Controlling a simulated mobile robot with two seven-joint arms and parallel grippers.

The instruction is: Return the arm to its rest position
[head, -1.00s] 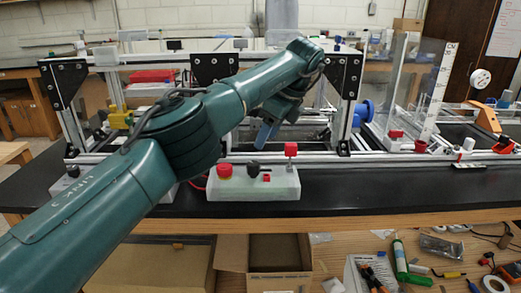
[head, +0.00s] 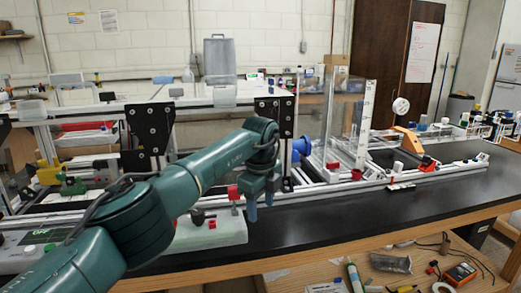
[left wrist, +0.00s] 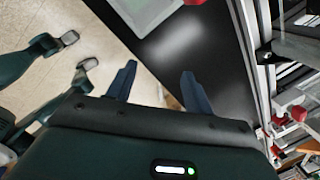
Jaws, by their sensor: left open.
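My left arm comes in from the lower left of the head view. My left gripper (head: 260,205) points down above the front part of the black bench top, just right of the white control box. Its fingers are blue. In the left wrist view my left gripper (left wrist: 158,85) has its two fingers spread apart with nothing between them. The black bench top (left wrist: 185,50) and the floor lie beyond the fingertips. My right gripper is not recognisable in the head view.
The white control box (head: 215,231) with red and black knobs stands left of my gripper. The aluminium extrusion frame (head: 330,190) runs along the bench behind it. The black bench top (head: 370,222) is clear to the right. Tools lie on the lower wooden shelf (head: 420,262).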

